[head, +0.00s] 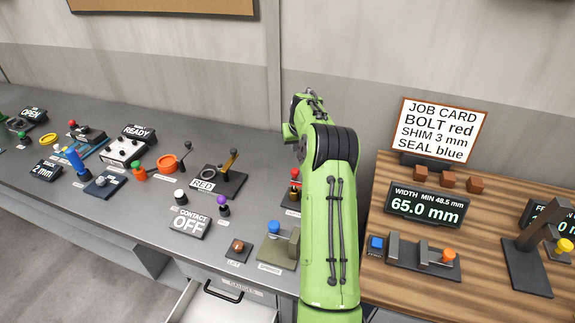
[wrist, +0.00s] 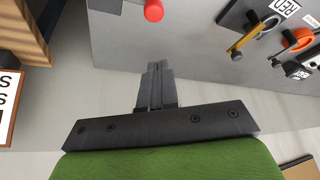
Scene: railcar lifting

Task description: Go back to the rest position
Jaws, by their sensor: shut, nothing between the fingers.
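My gripper (wrist: 157,66) is shut and empty in the wrist view, its two dark fingers together. It is held in the air, with grey bench surface and pale wall behind it. In the head view my green arm rises in front of the gap between the grey bench (head: 130,203) and the wooden table (head: 378,198). The arm hides the fingers there. A red knob (wrist: 153,10) shows just beyond the fingertips in the wrist view, apart from them.
The job card (head: 440,129) and the 65.0 mm width display (head: 424,207) stand on the wooden table at right. The grey bench carries several levers and knobs, including a purple knob (head: 222,200) and a CONTACT OFF sign (head: 189,222). An open drawer (head: 215,303) sticks out below the bench.

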